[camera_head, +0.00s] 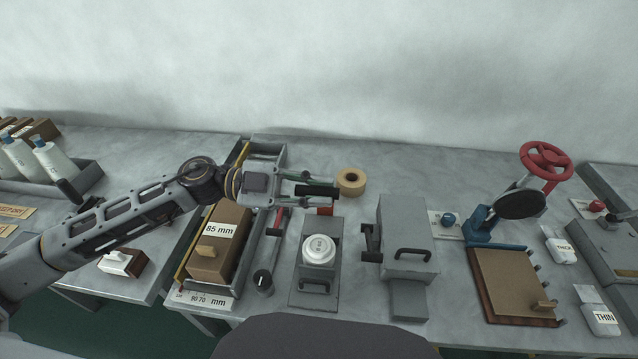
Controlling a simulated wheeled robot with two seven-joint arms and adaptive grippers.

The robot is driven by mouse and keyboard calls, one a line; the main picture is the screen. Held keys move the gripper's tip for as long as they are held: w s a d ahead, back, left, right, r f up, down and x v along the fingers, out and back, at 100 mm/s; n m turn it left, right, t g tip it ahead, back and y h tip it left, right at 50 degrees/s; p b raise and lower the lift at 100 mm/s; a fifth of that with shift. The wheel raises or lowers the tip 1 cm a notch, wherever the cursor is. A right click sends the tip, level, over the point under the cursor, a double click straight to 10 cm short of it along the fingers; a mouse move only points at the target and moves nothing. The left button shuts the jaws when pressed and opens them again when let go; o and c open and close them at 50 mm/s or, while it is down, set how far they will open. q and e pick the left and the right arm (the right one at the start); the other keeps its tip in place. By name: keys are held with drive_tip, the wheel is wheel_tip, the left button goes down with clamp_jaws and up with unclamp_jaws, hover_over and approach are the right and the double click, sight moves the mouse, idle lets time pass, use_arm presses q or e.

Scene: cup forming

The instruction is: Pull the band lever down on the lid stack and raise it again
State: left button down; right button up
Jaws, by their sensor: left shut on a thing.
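The lid stack (319,250), round and white with a small dark print on top, sits in a grey fixture (312,290) on the table. Behind it, a dark bar (320,191), which looks like the band lever's grip, lies between my left fingertips. A red piece (325,211) shows just below the bar; how the two join is hidden. My left gripper (309,190) reaches in from the left and is shut on the bar, above the back end of the fixture. My right gripper is not in view.
A brown block marked 85 mm (213,258) stands left of the fixture, with a red-and-black handled part (281,219) between. A grey box with a black handle (405,240) stands close on the right. A tape roll (351,181) lies behind. Bare table lies at the back right.

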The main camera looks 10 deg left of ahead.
use_arm(q)
drive_tip(key=shift+f, duration=0.1)
drive_tip(key=c, duration=1.3)
unclamp_jaws()
drive_tip(key=shift+a, duration=0.15)
drive_tip(key=a, duration=1.1)
drive_tip(key=shift+a, duration=0.35)
drive_tip(key=shift+c, duration=0.4)
